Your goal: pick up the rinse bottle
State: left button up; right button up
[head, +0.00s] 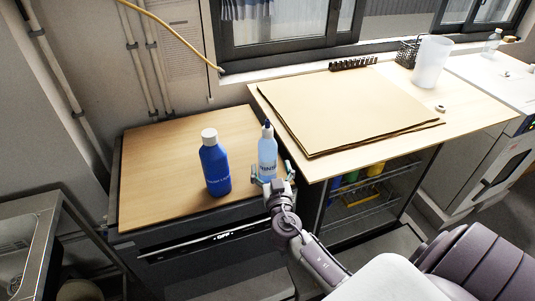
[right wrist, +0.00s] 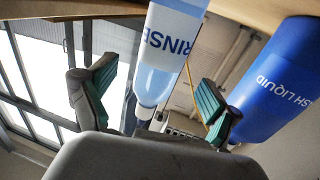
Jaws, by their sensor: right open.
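The rinse bottle (head: 267,155) is light blue and clear with a dark blue cap, upright on the wooden top at the left. In the right wrist view the rinse bottle (right wrist: 172,45) appears upside down, its label reading "RINSE". My right gripper (head: 270,178) is at the near side of the bottle. In the right wrist view my right gripper (right wrist: 150,95) is open, its green-padded fingers on either side of the bottle with gaps visible. The left gripper is not in view.
A blue wash liquid bottle (head: 215,165) with a white cap stands close to the left of the rinse bottle. A higher counter (head: 290,95) with large brown sheets (head: 345,105) rises just to the right. The wooden top (head: 150,175) is clear at the left.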

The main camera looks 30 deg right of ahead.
aim_at(269, 162)
jog(key=shift+w+d, duration=0.1)
jog(key=shift+w, duration=0.25)
jog(key=shift+w+d+r+p, duration=0.15)
jog(key=shift+w+d+p, duration=0.1)
jog(key=shift+w+p, duration=0.25)
jog(key=p+x, duration=0.1)
jog(key=x, duration=0.2)
jog(key=shift+w+f, duration=0.2)
jog(key=shift+w+d+f, duration=0.1)
jog(key=shift+w+d, duration=0.1)
jog(key=shift+w, duration=0.15)
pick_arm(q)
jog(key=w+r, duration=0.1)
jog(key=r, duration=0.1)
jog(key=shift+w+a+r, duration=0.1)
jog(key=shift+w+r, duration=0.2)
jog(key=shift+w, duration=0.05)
pick_arm(e)
jog(key=shift+s, duration=0.1)
jog(key=shift+c, duration=1)
jog(key=c, duration=1.4)
